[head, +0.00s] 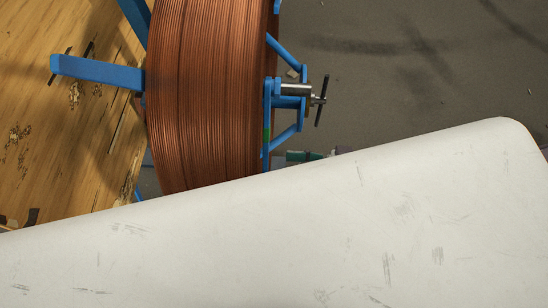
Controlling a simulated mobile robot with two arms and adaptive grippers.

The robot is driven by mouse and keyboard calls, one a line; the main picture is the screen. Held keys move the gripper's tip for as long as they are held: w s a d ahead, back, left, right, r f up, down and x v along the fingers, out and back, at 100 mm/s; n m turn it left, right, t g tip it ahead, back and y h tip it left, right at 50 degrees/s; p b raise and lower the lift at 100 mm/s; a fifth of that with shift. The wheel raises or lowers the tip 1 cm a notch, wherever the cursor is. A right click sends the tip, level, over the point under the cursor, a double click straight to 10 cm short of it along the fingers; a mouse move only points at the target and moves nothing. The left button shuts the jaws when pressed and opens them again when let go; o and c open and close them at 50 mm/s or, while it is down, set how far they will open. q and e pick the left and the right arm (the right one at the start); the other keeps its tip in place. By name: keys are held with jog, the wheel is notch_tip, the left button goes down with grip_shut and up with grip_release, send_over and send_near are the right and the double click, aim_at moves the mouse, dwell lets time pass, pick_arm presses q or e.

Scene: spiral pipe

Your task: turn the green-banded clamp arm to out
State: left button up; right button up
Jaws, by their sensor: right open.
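The green-banded clamp arm (267,105) is a blue bar at the right face of a copper coil (205,95) in the head view. A green band (266,133) shows on its lower part. The bar lies along the coil's side, close to it. A small dark part that seems to be my right gripper (342,150) shows just above the white surface, right of and below the band and apart from the bar. Most of it is hidden behind that surface. My left gripper is not in view.
A T-handled screw (319,100) sticks out right of the clamp arm, among blue braces (285,130). A short green piece (303,156) lies below it. A blue bar (95,70) crosses the wooden surface (60,130) at left. Grey floor at right is open.

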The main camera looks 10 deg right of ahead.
jog(key=v, duration=0.5)
jog(key=shift+d, duration=0.1)
jog(key=shift+c, duration=0.3)
